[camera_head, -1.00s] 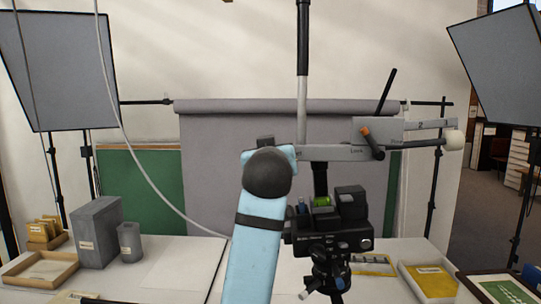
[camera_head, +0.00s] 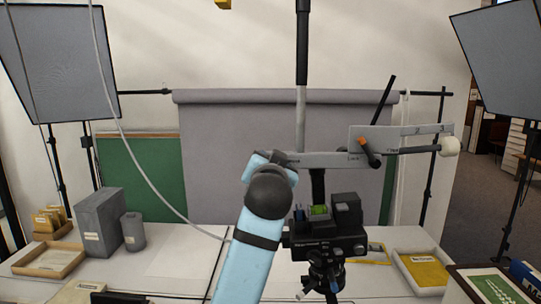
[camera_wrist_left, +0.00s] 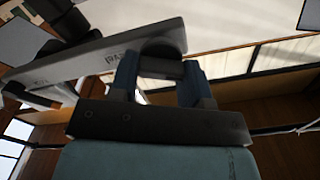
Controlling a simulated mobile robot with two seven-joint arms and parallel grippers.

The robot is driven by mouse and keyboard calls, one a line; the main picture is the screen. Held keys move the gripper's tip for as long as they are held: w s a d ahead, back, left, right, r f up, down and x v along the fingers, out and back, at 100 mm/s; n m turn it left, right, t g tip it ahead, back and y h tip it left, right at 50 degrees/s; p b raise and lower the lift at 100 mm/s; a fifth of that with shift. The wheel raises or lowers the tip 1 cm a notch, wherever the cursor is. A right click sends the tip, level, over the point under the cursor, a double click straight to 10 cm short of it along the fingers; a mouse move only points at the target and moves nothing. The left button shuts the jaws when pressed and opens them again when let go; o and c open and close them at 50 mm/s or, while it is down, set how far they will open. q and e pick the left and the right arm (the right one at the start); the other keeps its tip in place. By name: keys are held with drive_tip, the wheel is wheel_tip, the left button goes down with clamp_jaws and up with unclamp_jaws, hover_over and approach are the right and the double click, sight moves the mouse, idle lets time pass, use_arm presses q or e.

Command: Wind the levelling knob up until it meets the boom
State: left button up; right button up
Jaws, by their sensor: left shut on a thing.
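The grey boom (camera_head: 335,159) runs across the middle of the head view, with a white round end (camera_head: 450,146) at right. In the left wrist view the boom (camera_wrist_left: 100,62) slants in from the left, with lettering on its side. A dark levelling knob (camera_wrist_left: 160,67) sits at its near end. My left gripper (camera_wrist_left: 157,72) has its two blue fingers on either side of the knob, shut on it. Whether a gap is left between knob and boom is too dark to tell. In the head view my light blue left arm hides the knob. My right gripper is out of view.
Trays with folders, a grey box (camera_head: 98,222) and a grey cylinder (camera_head: 133,231) stand on the white table. A cable (camera_head: 140,165) crosses at left. Softboxes stand at both sides.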

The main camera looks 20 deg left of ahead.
use_arm(q)
drive_tip(key=shift+m+p, duration=0.3)
drive_tip(key=shift+m, duration=0.2)
drive_tip(key=o, duration=0.9)
drive_tip(key=shift+w, duration=0.1)
drive_tip(key=b+v, duration=0.3)
drive_tip(key=v, duration=1)
drive_tip(key=shift+s+d, duration=0.1)
drive_tip(key=shift+s, duration=0.3)
